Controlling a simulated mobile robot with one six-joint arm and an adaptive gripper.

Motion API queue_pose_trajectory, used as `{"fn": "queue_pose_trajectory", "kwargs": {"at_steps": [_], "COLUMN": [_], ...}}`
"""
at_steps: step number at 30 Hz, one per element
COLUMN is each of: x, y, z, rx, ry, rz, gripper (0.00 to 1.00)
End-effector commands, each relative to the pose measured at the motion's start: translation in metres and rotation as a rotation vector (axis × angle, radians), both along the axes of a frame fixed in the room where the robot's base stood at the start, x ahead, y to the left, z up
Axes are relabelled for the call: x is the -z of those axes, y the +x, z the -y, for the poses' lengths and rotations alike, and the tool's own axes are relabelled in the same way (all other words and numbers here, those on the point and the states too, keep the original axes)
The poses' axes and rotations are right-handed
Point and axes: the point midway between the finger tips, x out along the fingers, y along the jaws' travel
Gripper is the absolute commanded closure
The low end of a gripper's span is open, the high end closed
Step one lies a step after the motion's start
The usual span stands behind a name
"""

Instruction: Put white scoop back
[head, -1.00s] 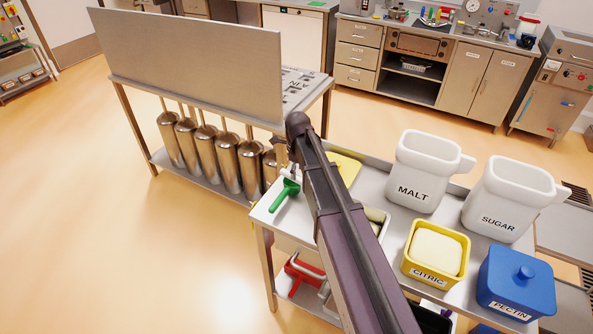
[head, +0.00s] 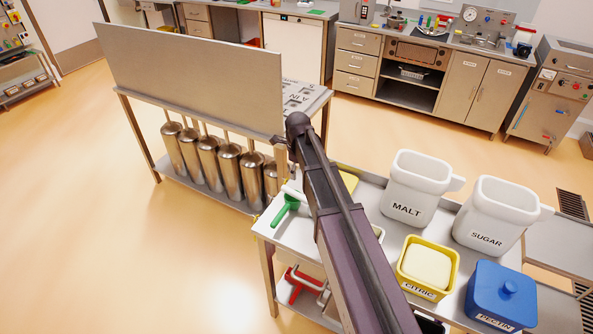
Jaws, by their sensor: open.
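A green scoop (head: 286,208) lies on the left end of the steel cart top. A small white piece (head: 293,189) shows just above it, against my arm; it may be part of the white scoop, but I cannot tell. My arm crosses the cart and hides much of its left part. My gripper (head: 281,152) is only partly visible beside the far end of the arm, above the cart's back left corner. It is open, and I see nothing held in it. Its fingertips are not clear.
White MALT (head: 407,209) and SUGAR (head: 486,236) bins, a yellow CITRIC tub (head: 418,290) and a blue PECTIN box (head: 503,296) stand on the cart's right. Behind is a table with an upright panel (head: 190,75) and several steel cylinders (head: 230,172). The left floor is clear.

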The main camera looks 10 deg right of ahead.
Motion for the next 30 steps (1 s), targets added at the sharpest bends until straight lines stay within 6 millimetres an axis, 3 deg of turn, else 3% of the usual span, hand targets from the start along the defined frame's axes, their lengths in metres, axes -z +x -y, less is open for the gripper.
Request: {"fn": "queue_pose_trajectory", "kwargs": {"at_steps": [7,30], "x": [-0.0144,-0.0155], "y": [0.0000,-0.0003], "z": [0.0001,0.0002], "rx": [0.000,-0.002], "ry": [0.000,0.000], "rz": [0.000,0.000], "gripper": [0.36,0.36]}}
